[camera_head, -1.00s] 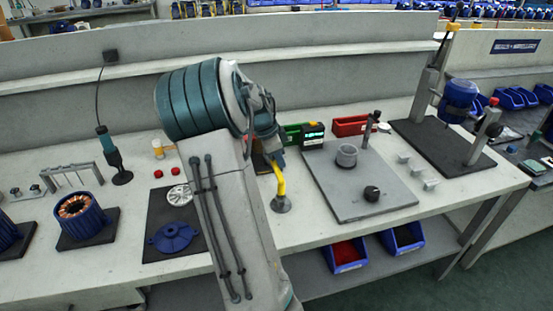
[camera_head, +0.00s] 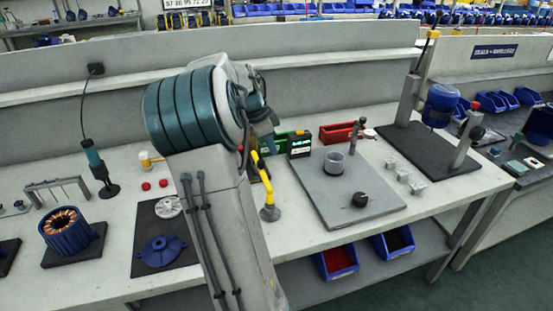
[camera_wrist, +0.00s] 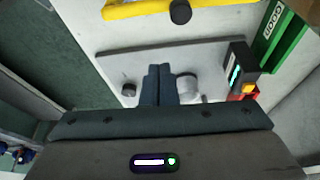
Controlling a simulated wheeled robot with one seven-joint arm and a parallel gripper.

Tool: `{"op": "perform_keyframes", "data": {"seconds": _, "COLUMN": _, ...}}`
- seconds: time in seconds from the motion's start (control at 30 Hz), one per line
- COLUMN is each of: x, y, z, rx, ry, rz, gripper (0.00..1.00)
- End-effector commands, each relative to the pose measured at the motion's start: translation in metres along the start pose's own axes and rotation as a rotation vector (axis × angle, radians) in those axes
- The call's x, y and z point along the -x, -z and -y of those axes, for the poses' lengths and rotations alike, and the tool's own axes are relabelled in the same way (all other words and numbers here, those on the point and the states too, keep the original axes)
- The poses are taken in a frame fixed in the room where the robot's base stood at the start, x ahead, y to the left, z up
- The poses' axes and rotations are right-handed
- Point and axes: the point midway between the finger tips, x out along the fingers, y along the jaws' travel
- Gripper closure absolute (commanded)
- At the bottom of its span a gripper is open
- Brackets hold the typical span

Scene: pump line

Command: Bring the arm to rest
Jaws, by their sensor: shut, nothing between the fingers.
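My gripper (camera_wrist: 157,72) shows in the wrist view with its two dark fingers together and nothing between them. It points toward the bench, and in that view the fingers overlap the grey plate (camera_wrist: 215,50). I cannot tell the exact gap between the fingers and the plate.
A yellow bent tool (camera_head: 266,190) stands beside my arm. A blue flange (camera_head: 162,249) lies on a dark mat, left of it. A press stand (camera_head: 410,95) with a blue motor is at the right. Blue bins (camera_head: 338,262) sit on the shelf below.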

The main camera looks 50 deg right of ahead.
Motion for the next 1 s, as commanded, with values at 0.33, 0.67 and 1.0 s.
{"op": "perform_keyframes", "data": {"seconds": 0.33, "x": 0.019, "y": 0.001, "z": -0.001, "rx": -0.001, "ry": -0.002, "rz": -0.001, "gripper": 1.00}}
{"op": "perform_keyframes", "data": {"seconds": 0.67, "x": 0.018, "y": 0.001, "z": -0.001, "rx": -0.002, "ry": -0.001, "rz": 0.000, "gripper": 1.00}}
{"op": "perform_keyframes", "data": {"seconds": 1.0, "x": 0.029, "y": -0.022, "z": -0.015, "rx": 0.135, "ry": 0.029, "rz": 0.059, "gripper": 1.00}}
